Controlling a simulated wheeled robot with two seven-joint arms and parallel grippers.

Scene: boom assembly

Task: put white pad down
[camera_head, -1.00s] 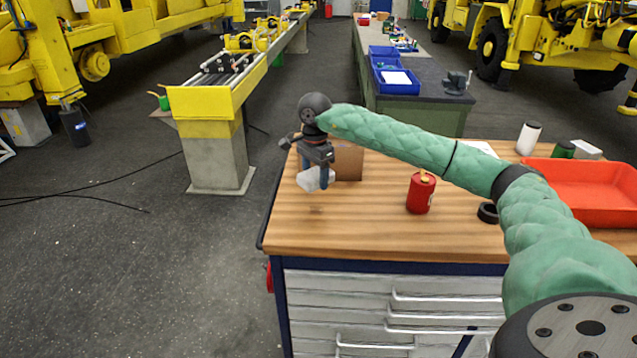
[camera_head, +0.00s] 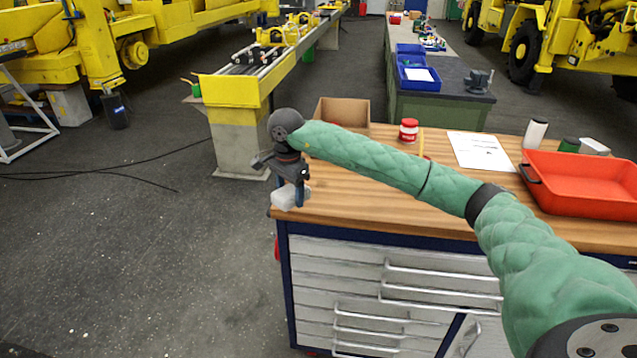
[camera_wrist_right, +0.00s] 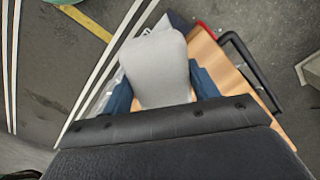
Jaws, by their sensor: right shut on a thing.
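My right gripper (camera_head: 290,192) is shut on the white pad (camera_head: 284,199) at the left front corner of the wooden-topped workbench (camera_head: 380,206). In the right wrist view the pale pad (camera_wrist_right: 155,68) sits between the blue fingertips, with bench wood to its right and grey floor to its left. The pad appears at or over the bench's edge. I cannot tell whether it touches the top. My left gripper is out of view.
The bench's front middle is clear. Dark floor lies to the left.

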